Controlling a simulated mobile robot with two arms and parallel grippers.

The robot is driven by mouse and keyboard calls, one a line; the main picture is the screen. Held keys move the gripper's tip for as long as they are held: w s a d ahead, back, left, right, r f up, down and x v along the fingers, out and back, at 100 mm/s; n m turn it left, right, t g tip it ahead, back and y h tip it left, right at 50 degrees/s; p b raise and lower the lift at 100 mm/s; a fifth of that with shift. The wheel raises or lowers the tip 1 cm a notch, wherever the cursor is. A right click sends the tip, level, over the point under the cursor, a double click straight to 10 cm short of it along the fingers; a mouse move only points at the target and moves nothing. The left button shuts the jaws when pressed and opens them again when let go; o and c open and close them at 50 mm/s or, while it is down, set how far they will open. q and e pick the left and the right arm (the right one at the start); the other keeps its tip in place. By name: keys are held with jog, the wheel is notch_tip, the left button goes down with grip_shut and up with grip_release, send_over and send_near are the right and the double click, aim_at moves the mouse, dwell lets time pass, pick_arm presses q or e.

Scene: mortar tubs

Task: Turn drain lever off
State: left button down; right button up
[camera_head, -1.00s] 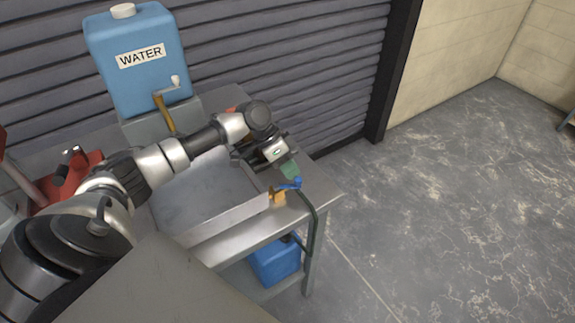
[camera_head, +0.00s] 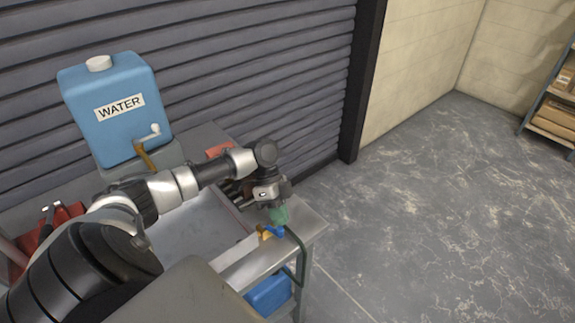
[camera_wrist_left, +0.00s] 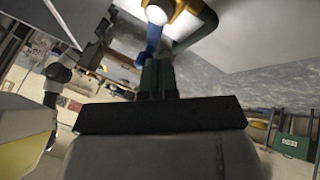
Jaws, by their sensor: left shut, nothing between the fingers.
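The drain lever (camera_head: 276,231) is a small blue handle on a brass valve (camera_head: 265,235) at the right end of the grey metal tub (camera_head: 238,251). My left gripper (camera_head: 281,221) points down at the lever with its green fingers together and empty. The fingertips are at or just above the lever; whether they touch cannot be told. In the left wrist view the closed green fingers (camera_wrist_left: 158,78) reach toward the blue lever (camera_wrist_left: 153,38), with the brass valve (camera_wrist_left: 178,12) beyond. My right gripper is out of view.
A dark green hose (camera_head: 302,262) hangs by the tub's right end. A blue container (camera_head: 268,294) sits below. A blue WATER tank (camera_head: 116,120) with a brass tap (camera_head: 144,158) stands behind the tub. Open floor (camera_head: 440,210) lies right.

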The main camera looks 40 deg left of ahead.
pick_arm(q)
jog(key=shift+a, duration=0.1)
jog(key=shift+s+a, duration=0.2)
jog(key=shift+a, duration=0.5)
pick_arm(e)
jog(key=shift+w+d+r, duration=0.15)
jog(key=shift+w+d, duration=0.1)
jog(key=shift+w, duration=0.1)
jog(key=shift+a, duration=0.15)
